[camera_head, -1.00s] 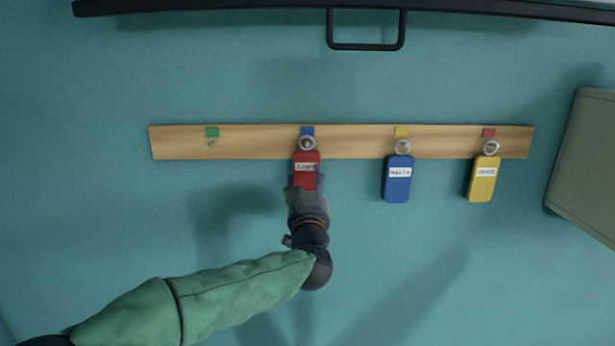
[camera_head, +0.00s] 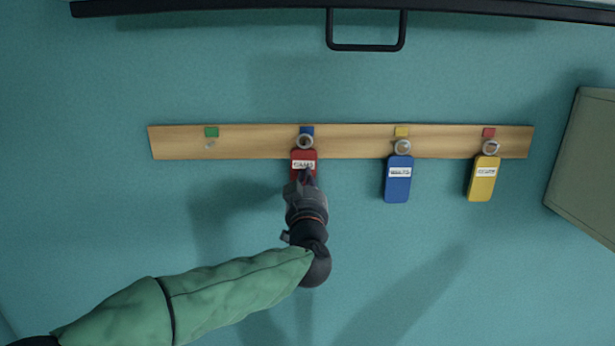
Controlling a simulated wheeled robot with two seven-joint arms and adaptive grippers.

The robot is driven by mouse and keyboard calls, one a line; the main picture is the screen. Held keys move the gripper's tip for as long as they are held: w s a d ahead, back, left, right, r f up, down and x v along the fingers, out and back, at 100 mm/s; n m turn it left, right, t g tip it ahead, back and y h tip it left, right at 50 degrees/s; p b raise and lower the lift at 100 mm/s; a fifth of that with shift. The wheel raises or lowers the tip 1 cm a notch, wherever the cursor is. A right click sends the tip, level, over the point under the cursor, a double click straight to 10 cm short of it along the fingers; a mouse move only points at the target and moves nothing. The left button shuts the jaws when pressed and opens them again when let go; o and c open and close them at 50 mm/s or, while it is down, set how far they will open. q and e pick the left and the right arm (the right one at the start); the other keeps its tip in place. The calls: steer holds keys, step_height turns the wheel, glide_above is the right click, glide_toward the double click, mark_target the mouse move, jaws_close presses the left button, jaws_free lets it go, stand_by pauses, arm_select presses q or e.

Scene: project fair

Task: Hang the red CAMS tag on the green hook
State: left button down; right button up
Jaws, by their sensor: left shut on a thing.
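The red tag (camera_head: 303,157) has a white label and a grey ring at its top. Its ring is at the hook under the blue marker (camera_head: 307,130) on the wooden rail; I cannot tell whether it is still around that hook. My left gripper (camera_head: 304,178) is shut on the lower part of the red tag and hides its bottom end. The green hook (camera_head: 210,145) is a small bare peg under a green marker, to the left of the tag. My right gripper is not in view.
On the wooden rail (camera_head: 255,143), a blue tag (camera_head: 398,183) hangs under the yellow marker and a yellow tag (camera_head: 482,183) under the red marker. A black bar with a loop (camera_head: 366,46) runs above. A grey-green panel (camera_head: 588,165) stands at the right.

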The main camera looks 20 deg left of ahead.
arm_select(q)
steer(key=r+v, duration=0.1)
steer(key=v, duration=0.5)
steer(key=shift+d+f+p, duration=0.2)
steer(key=shift+f+p, duration=0.05)
steer(key=shift+p, duration=0.05)
stand_by(1.1)
steer(key=shift+s, duration=0.1)
